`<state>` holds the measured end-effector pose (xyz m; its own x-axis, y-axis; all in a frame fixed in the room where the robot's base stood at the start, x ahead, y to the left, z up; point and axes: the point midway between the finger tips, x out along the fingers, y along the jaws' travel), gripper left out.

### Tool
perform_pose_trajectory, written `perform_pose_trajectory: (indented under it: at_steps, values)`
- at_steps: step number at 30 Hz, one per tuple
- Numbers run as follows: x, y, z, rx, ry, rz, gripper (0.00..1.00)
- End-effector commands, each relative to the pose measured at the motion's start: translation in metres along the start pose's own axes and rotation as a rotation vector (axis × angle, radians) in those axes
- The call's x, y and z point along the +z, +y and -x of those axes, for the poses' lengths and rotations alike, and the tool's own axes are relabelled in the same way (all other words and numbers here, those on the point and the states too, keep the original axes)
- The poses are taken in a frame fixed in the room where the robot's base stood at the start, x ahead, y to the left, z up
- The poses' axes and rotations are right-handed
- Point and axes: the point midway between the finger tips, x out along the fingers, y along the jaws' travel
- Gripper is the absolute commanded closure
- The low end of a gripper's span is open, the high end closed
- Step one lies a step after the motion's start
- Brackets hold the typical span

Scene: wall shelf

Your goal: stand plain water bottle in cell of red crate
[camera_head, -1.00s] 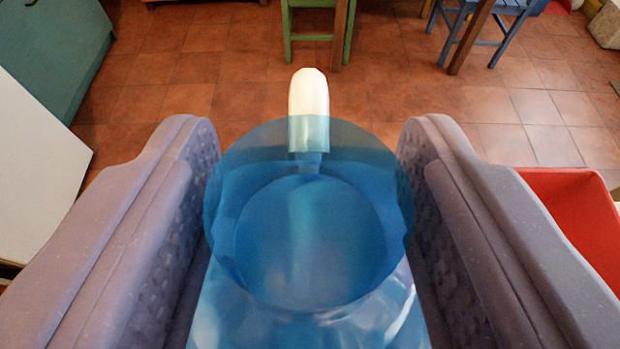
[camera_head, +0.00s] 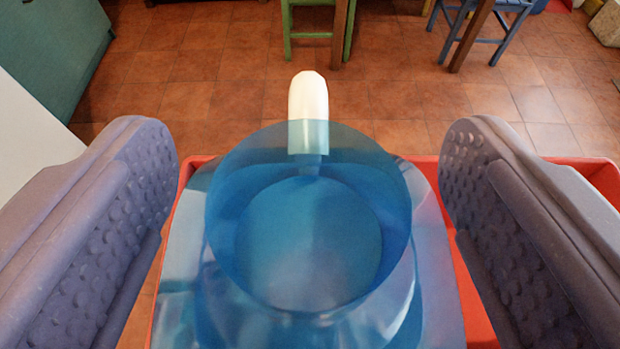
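The water bottle (camera_head: 310,240) is seen from above in the head view, with a translucent blue round top and a clear, shiny body below it. A white rounded piece with a blue lower end (camera_head: 308,105) shows at its far side. The red crate (camera_head: 597,172) lies below and around the bottle, its far rim showing on both sides. The bottle hides most of the crate, including its cells, so I cannot tell whether the base rests in one. My gripper (camera_head: 308,200) is open, one finger on each side of the bottle with a clear gap at both.
A green chair (camera_head: 318,38) and a blue chair (camera_head: 490,25) stand on the tiled floor beyond. A teal cabinet (camera_head: 55,50) and a white panel (camera_head: 30,140) are at the left. The floor between (camera_head: 200,95) is clear.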

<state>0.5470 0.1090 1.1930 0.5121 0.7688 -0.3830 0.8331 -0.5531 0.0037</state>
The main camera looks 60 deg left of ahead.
Motion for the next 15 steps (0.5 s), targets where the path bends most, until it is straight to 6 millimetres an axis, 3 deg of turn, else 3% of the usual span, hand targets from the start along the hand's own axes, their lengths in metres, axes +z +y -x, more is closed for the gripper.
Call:
perform_pose_trajectory:
  at_steps: [5, 15]
  values:
    - [0.0, 0.0, 0.006, 0.001, -0.001, 0.0, 0.15]
    - [-0.001, 0.001, 0.064, 0.003, 0.0, -0.001, 0.15]
